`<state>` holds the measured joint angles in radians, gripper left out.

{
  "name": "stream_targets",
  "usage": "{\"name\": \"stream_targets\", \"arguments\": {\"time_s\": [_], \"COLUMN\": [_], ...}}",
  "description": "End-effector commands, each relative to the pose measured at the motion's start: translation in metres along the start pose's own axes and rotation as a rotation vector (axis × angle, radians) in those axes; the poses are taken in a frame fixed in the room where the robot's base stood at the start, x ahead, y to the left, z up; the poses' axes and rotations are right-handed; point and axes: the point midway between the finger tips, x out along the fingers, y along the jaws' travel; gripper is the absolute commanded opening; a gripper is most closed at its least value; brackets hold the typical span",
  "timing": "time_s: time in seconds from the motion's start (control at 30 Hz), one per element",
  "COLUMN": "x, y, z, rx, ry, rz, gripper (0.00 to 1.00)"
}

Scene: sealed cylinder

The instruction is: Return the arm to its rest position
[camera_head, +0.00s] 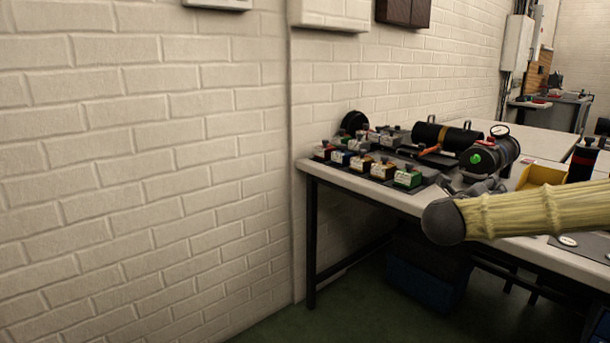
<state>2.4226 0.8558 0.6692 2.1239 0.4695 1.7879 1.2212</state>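My arm reaches in from the right edge in a cream ribbed sleeve and ends in a dark rounded joint in front of the table's near edge. A small dark grey shape just above and behind that joint may be part of my gripper, but it is partly hidden and I cannot make out fingers. I cannot tell whether the gripper is open or shut, or whether it holds anything. The white-topped table (400,195) stands behind the arm. A dark cylinder with a gauge (490,157) lies on it, just beyond the arm.
Several small labelled blocks (383,169) stand in rows at the table's left end. A longer black cylinder with handles (446,136) lies behind them. A yellow bin (541,175) and an upright dark cylinder (583,161) stand at right. A brick wall (150,170) fills the left.

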Motion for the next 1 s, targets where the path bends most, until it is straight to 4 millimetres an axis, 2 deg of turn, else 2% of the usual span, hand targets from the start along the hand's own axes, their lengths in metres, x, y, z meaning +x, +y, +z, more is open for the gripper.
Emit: {"name": "stream_targets", "arguments": {"time_s": [0.37,0.57,0.67,0.77,0.9,1.0], "x": [-0.019,-0.039,-0.056,-0.079,-0.116,-0.145], "y": [0.068,0.12,0.156,0.2,0.255,0.288], "z": [-0.02,-0.039,-0.057,-0.083,-0.129,-0.167], "rx": [-0.224,-0.396,-0.52,-0.677,-0.906,-1.064], "ry": [-0.081,-0.15,-0.201,-0.268,-0.374,-0.453], "rz": [0.107,0.193,0.257,0.339,0.461,0.549], "gripper": [0.32,0.32,0.32,0.32,0.32,0.32]}}
